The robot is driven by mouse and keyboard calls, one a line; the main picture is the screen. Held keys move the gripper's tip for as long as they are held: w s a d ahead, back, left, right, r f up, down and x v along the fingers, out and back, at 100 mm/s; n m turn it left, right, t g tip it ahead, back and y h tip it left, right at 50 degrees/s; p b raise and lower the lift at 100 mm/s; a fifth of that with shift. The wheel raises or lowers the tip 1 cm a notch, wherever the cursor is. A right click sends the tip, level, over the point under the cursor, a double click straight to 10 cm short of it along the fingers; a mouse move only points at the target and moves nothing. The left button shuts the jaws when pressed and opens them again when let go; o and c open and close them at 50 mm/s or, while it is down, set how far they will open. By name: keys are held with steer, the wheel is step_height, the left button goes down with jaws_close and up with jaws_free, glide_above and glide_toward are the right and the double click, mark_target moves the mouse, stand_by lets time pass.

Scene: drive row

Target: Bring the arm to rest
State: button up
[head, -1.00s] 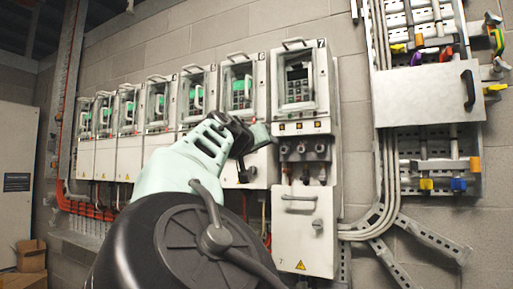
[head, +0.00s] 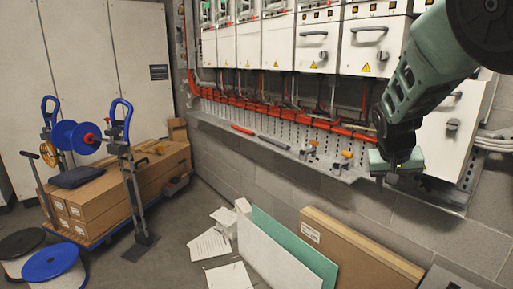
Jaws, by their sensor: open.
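My arm comes in from the upper right of the head view, dark at the joint and pale green along the link. My gripper (head: 397,168) hangs at its end, pointing down, in front of the right end of the wall shelf. Its jaws are small and partly hidden by the green block-shaped part at the tip. I see nothing held in it.
White drive cabinets (head: 375,38) line the wall above a metal ledge (head: 285,150) with small tools. Below, a brown panel (head: 350,250) and a green board (head: 290,240) lean by the wall. Boxes (head: 110,200) and cable reels (head: 50,262) stand left.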

steer(key=s+a+f+n+g+y+p, duration=0.1)
steer(key=s+a+n+g+y, duration=0.2)
steer(key=s+a, duration=0.75)
steer(key=s+a+f+n+y+p, duration=0.15)
steer(key=s+a+n, duration=0.25)
steer(key=s+a, duration=0.65)
steer(key=s+d+r+n, duration=0.1)
steer(key=s+n, duration=0.3)
steer(key=s, duration=0.9)
steer(key=shift+s+r+g, duration=0.15)
steer(key=shift+r+g, duration=0.05)
steer(key=shift+g, duration=0.1)
